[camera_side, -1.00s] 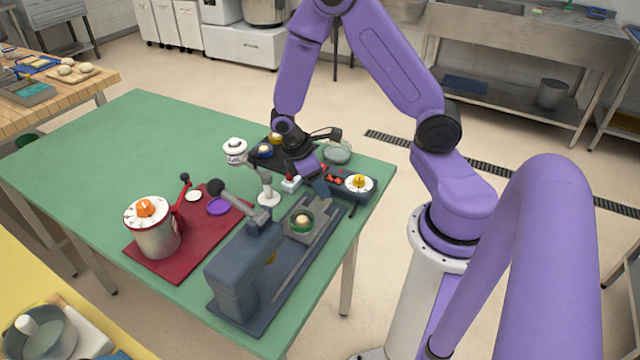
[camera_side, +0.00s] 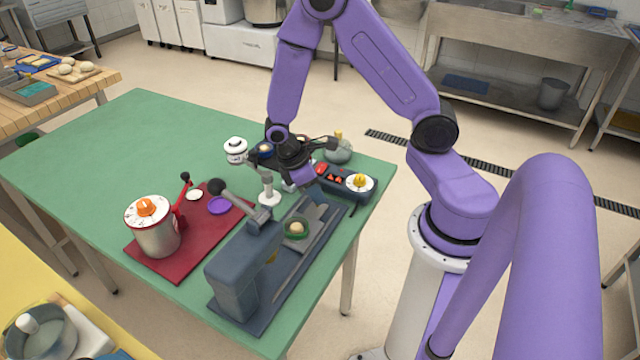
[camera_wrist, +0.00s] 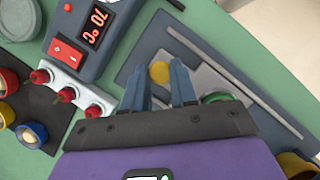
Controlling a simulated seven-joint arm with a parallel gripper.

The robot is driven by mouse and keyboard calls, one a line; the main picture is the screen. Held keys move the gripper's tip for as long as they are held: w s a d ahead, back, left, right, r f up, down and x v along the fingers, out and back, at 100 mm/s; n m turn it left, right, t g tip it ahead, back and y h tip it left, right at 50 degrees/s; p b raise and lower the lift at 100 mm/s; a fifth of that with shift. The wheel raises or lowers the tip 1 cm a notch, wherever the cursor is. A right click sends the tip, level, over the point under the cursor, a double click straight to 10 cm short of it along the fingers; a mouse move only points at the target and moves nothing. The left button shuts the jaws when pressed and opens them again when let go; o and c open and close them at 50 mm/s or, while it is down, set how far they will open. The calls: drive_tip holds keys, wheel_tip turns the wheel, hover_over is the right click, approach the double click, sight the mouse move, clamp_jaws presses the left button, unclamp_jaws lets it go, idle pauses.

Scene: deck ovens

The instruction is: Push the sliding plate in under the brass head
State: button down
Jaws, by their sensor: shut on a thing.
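The sliding plate (camera_side: 318,237) is a grey slab on the dark base of the blue-grey press (camera_side: 232,285). It carries a green ring (camera_side: 286,235) with a pale dough ball (camera_side: 296,228). The plate's near part lies close to the press head; a bit of the brass head (camera_side: 271,257) shows beneath the press arm. My gripper (camera_side: 316,210) is low at the plate's far end and shut on it. In the wrist view, my fingers (camera_wrist: 159,68) have a yellow round piece between their tips; the plate (camera_wrist: 207,82) and green ring (camera_wrist: 218,97) are to the right. The exact grip is hidden.
A red mat (camera_side: 190,235) with a metal pot (camera_side: 157,235) lies at left. The green table's (camera_side: 110,150) far left is clear.

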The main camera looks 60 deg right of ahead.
sight(310, 222)
drive_tip(key=a, duration=0.7)
drive_tip(key=c, duration=0.9)
unclamp_jaws()
drive_tip(key=shift+d, duration=0.1)
drive_tip(key=v, duration=1.7)
drive_tip(key=shift+r, duration=0.25)
